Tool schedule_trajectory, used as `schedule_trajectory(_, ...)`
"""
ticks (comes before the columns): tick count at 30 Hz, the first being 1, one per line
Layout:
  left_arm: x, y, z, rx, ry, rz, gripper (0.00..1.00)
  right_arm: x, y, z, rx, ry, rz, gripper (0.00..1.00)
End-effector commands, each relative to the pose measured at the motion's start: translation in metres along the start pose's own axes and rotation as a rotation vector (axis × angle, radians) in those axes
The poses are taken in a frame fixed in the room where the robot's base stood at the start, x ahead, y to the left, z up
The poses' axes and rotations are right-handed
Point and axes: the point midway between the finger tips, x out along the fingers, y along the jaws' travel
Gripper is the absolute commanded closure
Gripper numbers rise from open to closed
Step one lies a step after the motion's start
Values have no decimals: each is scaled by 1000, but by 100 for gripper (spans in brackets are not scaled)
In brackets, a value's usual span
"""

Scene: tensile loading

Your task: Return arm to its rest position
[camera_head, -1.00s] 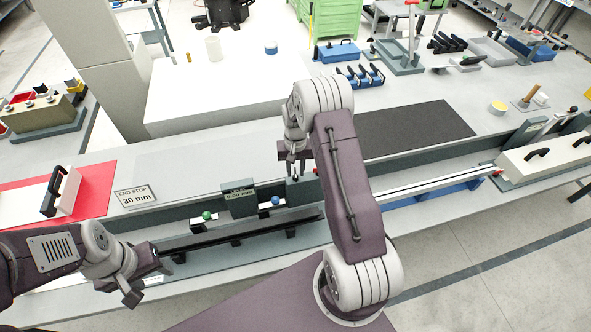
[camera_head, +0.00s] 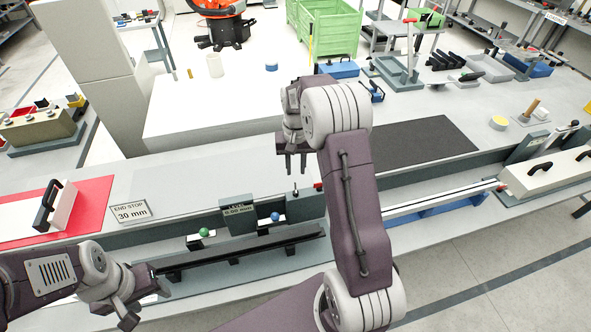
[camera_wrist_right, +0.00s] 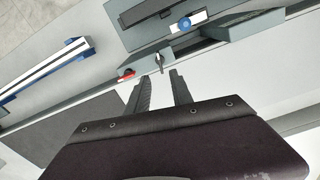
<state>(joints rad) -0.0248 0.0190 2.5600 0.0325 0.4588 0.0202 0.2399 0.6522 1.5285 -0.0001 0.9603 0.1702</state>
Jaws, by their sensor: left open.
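My right arm reaches up through the middle of the head view. Its gripper (camera_head: 296,170) points down, empty, above the bench near the level block (camera_head: 239,211). In the right wrist view the two fingers (camera_wrist_right: 160,80) stand apart with nothing between them, near a small lever with a red knob (camera_wrist_right: 126,73). My left gripper (camera_head: 143,299) is open at the lower left of the head view, beside the left end of the long dark bar (camera_head: 240,249). I see nothing between its fingers.
The fixture rail carries a green knob (camera_head: 204,232) and a blue knob (camera_head: 275,216). A black mat (camera_head: 425,139) lies behind my right arm. A white bar (camera_head: 445,200) lies right.

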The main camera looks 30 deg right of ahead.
Motion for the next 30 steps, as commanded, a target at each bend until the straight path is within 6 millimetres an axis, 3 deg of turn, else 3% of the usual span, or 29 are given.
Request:
schedule_trajectory(7, 1, 0, 0, 0, 0, 0, 47, 2, -1, 0, -2, 0, 0, 73)
schedule_trajectory(11, 20, 0, 2, 0, 0, 0, 47, -9, -23, -1, -53, 61, -12, 73)
schedule_trajectory(13, 34, -1, 4, 0, 0, 0, 47, -13, -37, 24, -98, 68, -17, 73)
schedule_trajectory(17, 55, -1, 6, 0, 0, 0, 47, 0, -51, 91, -196, 72, -27, 73)
schedule_trajectory(21, 68, -1, 7, 0, 0, 0, 47, 29, -46, 163, -295, 75, -35, 73)
schedule_trajectory(24, 68, -1, 7, 0, 0, 0, 47, 48, -34, 202, -340, 69, -35, 73)
schedule_trajectory(27, 66, -1, 7, 0, 0, 0, 47, 64, -23, 224, -362, 57, -31, 73)
schedule_trajectory(30, 66, -1, 7, 0, 0, 0, 47, 65, -26, 216, -382, 97, -39, 73)
